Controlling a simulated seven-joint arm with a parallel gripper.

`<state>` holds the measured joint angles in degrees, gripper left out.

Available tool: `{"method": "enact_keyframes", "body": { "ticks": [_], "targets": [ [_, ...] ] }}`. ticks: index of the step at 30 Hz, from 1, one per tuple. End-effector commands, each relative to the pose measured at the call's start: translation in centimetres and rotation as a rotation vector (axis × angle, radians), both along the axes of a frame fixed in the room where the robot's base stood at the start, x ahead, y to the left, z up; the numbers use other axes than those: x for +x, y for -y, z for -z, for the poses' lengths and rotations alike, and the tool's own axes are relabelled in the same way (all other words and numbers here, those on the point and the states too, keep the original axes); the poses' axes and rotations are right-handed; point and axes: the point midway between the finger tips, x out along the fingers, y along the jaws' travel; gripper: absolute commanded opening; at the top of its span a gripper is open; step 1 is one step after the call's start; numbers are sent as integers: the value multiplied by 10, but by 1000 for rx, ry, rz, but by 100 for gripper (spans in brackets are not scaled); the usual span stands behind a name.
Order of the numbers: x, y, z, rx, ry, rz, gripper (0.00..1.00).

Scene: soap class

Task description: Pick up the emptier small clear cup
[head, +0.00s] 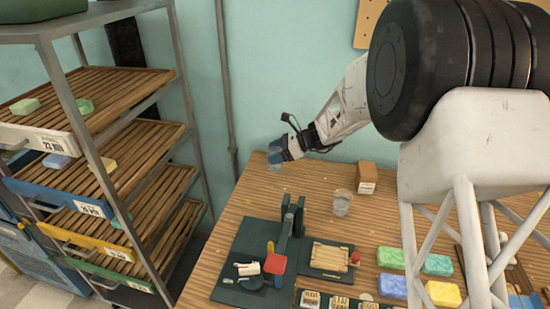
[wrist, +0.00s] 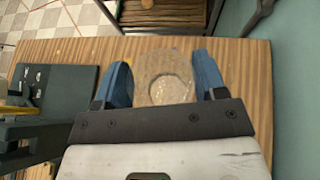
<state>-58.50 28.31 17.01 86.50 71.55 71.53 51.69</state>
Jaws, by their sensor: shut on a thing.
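One small clear cup (wrist: 163,80) is between the two blue fingers of my gripper (wrist: 166,82) in the wrist view. The fingers are shut on the cup's sides. In the head view my gripper (head: 283,150) is at the table's far left corner, and the lower part of this cup (head: 275,166) shows below the fingers. I cannot tell whether it touches the table. The other small clear cup (head: 342,203) stands upright near the middle of the table, with some clear content in its lower part.
A brown box (head: 367,178) stands behind the other cup. A dark green stamping press (head: 265,265), a wooden mould (head: 330,256) and several coloured soap bars (head: 392,286) occupy the front. A shelving rack (head: 110,150) stands left of the table (head: 235,205). The wall is close behind.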

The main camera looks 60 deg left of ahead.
Motion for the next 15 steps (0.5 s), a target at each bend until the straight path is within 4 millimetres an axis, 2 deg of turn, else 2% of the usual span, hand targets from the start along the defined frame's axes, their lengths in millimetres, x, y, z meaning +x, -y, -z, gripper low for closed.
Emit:
{"method": "enact_keyframes", "body": {
  "ticks": [6,15],
  "targets": [
    [0,0,-14,0,0,0,41],
    [0,0,-23,0,0,0,41]
  ]
}}
